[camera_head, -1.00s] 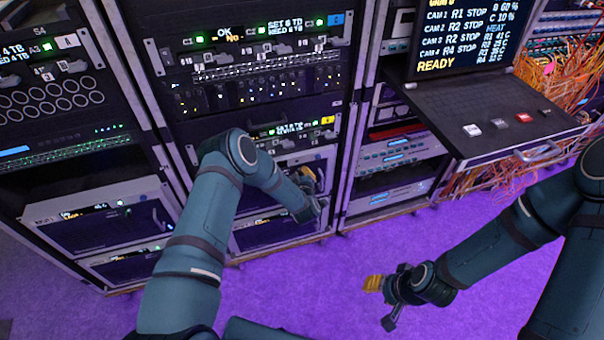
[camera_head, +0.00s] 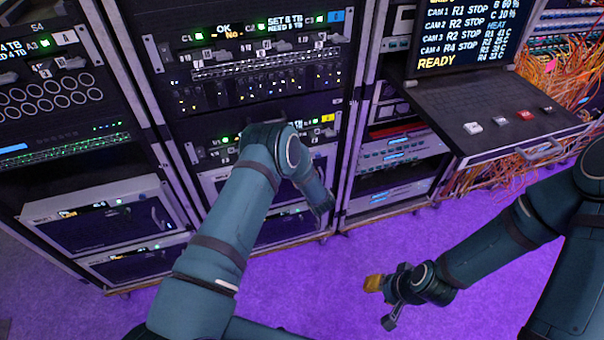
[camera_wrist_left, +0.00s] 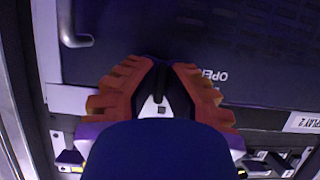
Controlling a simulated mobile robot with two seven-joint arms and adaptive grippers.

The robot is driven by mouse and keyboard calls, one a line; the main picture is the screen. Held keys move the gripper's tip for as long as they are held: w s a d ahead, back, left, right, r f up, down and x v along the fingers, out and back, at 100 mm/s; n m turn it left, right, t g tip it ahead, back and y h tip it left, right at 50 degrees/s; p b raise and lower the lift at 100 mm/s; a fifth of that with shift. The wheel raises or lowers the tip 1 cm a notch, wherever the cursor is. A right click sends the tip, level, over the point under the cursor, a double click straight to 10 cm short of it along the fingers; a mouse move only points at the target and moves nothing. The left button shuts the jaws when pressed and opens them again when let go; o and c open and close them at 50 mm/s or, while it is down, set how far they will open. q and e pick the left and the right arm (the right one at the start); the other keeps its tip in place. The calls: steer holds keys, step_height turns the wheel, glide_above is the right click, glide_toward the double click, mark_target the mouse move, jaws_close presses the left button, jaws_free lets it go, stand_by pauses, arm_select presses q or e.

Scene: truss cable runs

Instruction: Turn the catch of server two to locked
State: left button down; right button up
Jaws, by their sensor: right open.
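In the left wrist view, the orange fingers of my left gripper (camera_wrist_left: 158,88) stand on both sides of a small dark catch (camera_wrist_left: 160,82) with a pale plate below it. The catch is at a dark panel marked OPEN, upside down in this view. Whether the fingers press on the catch I cannot tell. A label ending in "PLAY 2" (camera_wrist_left: 305,122) is at the right. My right gripper (camera_head: 380,303) is open and empty over the purple floor.
A silver bar handle (camera_wrist_left: 75,30) is on the panel at upper left. The neighbouring rack holds another server (camera_head: 105,215). A console shelf (camera_head: 500,130) with coloured buttons juts out at the right. Loose orange cables (camera_head: 560,75) hang beyond it. The purple floor in front is clear.

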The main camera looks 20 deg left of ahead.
arm_select(q)
steer(key=shift+w+r, duration=0.1)
stand_by(0.3)
steer(key=c, duration=1.1)
jaws_free()
steer(key=v, duration=1.2)
